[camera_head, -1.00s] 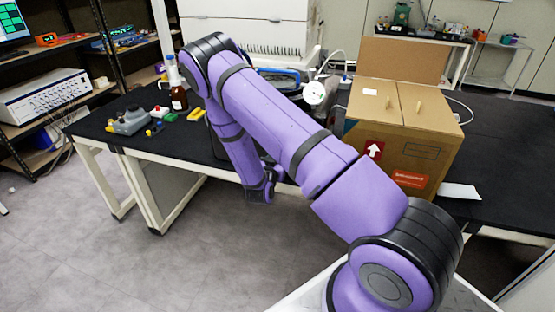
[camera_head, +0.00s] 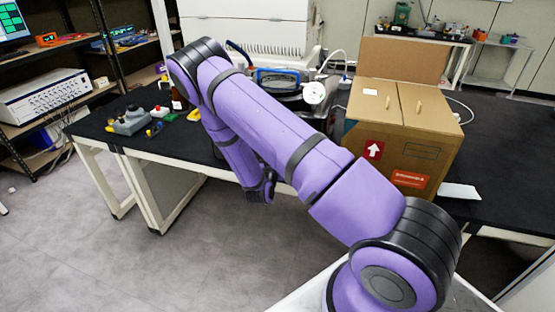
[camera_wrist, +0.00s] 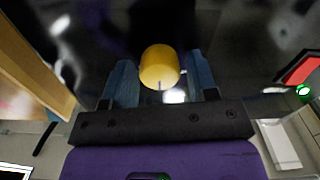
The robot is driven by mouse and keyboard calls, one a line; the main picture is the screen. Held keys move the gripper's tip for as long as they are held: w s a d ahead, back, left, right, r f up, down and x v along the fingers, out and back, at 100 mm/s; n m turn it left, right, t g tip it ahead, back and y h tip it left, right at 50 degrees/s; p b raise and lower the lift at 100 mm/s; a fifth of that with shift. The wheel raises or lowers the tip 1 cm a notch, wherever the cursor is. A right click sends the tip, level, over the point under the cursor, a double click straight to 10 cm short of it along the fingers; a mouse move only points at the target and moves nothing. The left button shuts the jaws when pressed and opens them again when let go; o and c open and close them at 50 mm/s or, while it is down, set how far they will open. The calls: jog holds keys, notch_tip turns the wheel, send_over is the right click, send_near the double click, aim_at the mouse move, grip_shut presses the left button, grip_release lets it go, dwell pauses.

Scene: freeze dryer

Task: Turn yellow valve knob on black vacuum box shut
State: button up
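In the wrist view, a yellow valve knob (camera_wrist: 159,66) shows as a short cylinder, between and slightly beyond the two blue-grey fingers of my gripper (camera_wrist: 161,78). The fingers are apart, with a small gap visible on each side of the knob; I cannot tell how deep it sits between them. The dark, glossy surface behind it (camera_wrist: 100,35) seems to belong to the black vacuum box. In the head view my purple arm hides the knob, the gripper and most of the box. A blue-framed part (camera_head: 283,76) and a white round gauge (camera_head: 314,92) show above the arm.
A cardboard box (camera_head: 405,125) stands right of the gauge on the black bench (camera_head: 190,142). A brown bottle (camera_head: 179,101) and small coloured items sit left of my arm. A large white machine (camera_head: 255,35) stands behind. Open floor (camera_head: 150,265) lies in front.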

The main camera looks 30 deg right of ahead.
jog(key=shift+o, duration=0.6)
jog(key=v, duration=1)
jog(key=shift+s+a, duration=0.3)
jog(key=shift+w, duration=0.1)
